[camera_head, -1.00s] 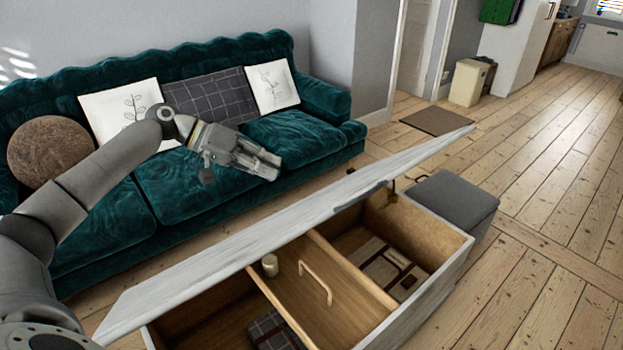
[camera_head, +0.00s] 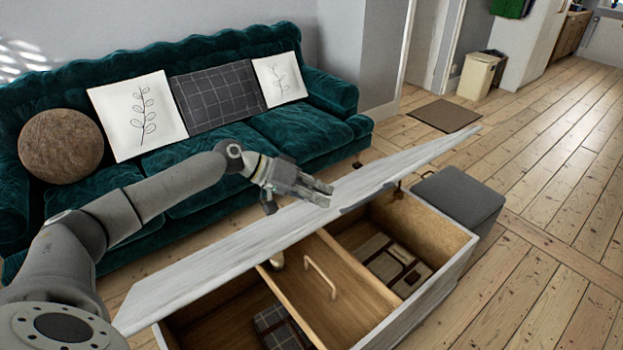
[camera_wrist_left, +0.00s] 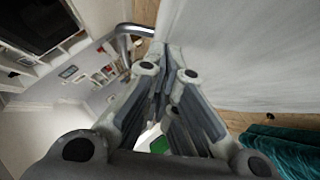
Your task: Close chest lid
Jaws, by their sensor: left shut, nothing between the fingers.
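The chest (camera_head: 440,284) is a pale wooden box with its lid (camera_head: 235,255) raised and tilted, so the inside shows. My left gripper (camera_head: 328,194) is shut and empty at the upper edge of the lid, on the sofa side. I cannot tell whether it touches the lid. In the left wrist view the gripper (camera_wrist_left: 172,88) has its fingers together, with the pale lid surface (camera_wrist_left: 250,60) close beside them. My right gripper is not in view.
A teal sofa (camera_head: 130,180) with cushions stands behind the chest. A grey ottoman (camera_head: 460,195) is close to the chest's right end. Inside the chest are a divider with a handle (camera_head: 322,275), books (camera_head: 395,262) and a folded checked cloth (camera_head: 275,325). Floor at right is clear.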

